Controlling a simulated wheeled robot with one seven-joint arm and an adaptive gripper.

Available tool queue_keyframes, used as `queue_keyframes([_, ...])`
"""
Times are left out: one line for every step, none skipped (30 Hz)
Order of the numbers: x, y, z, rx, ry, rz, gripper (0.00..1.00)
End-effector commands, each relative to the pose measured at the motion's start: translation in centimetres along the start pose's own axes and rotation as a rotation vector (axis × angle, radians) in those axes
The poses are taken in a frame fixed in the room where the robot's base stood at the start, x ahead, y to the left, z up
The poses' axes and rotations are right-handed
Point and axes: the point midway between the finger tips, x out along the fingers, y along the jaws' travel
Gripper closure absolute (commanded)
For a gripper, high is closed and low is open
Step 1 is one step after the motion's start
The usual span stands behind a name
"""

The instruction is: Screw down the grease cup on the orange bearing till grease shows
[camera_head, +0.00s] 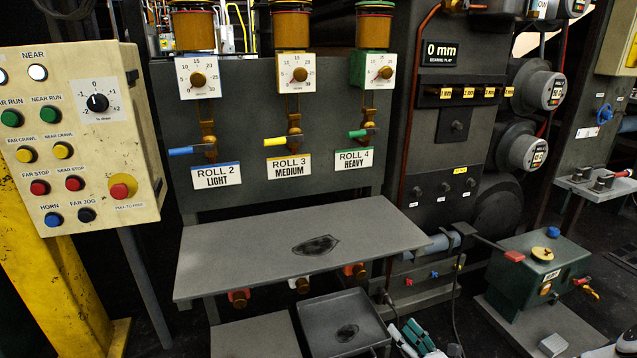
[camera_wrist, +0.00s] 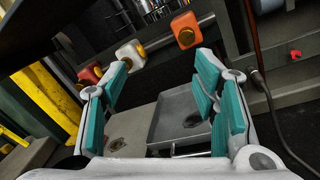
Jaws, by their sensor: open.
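The orange bearing (camera_head: 350,267) is under the front edge of the grey shelf, the rightmost of three coloured blocks. Its round brass grease cup (camera_head: 361,272) faces outward. In the wrist view the orange bearing (camera_wrist: 186,22) is at top centre with the brass cup (camera_wrist: 186,38) on its face. I cannot make out grease on it. My gripper (camera_head: 415,338) is low at the bottom of the head view, right of the tray. In the wrist view my gripper (camera_wrist: 163,75) has its teal-padded fingers wide apart, empty, with the orange bearing beyond the fingertips and apart from them.
A white bearing (camera_head: 301,282) and a red bearing (camera_head: 237,296) sit left of the orange one. The grey shelf (camera_head: 240,255) overhangs them. A dark tray (camera_head: 312,316) stands below. A black cable (camera_head: 457,300) hangs right of my gripper.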

Motion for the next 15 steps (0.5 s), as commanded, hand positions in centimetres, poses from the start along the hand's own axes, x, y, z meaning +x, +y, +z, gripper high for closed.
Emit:
queue_keyframes([0.2, 0.5, 0.7, -0.025, 0.007, 0.028, 0.46])
queue_keyframes([0.3, 0.9, 1.1, -0.039, 0.011, 0.044, 0.46])
queue_keyframes([0.5, 1.4, 1.6, -0.060, 0.017, 0.069, 0.46])
queue_keyframes([0.6, 1.8, 2.0, -0.075, 0.022, 0.088, 0.46])
queue_keyframes([0.7, 2.3, 2.4, -0.092, 0.028, 0.109, 0.46])
queue_keyframes([0.8, 2.9, 3.0, -0.116, 0.035, 0.139, 0.46])
queue_keyframes([0.9, 3.5, 3.4, -0.135, 0.042, 0.162, 0.46])
queue_keyframes([1.0, 4.1, 3.9, -0.157, 0.050, 0.189, 0.46])
queue_keyframes([1.2, 4.9, 4.6, -0.189, 0.060, 0.227, 0.46])
queue_keyframes([1.3, 5.7, 5.2, -0.214, 0.069, 0.259, 0.46])
queue_keyframes([1.4, 6.6, 5.8, -0.242, 0.079, 0.296, 0.46])
queue_keyframes([1.4, 7.8, 6.7, -0.283, 0.094, 0.347, 0.46])
queue_keyframes([1.5, 8.8, 7.3, -0.315, 0.107, 0.387, 0.46])
queue_keyframes([1.4, 9.8, 7.9, -0.346, 0.119, 0.427, 0.46])
queue_keyframes([1.4, 11.2, 8.6, -0.387, 0.136, 0.482, 0.46])
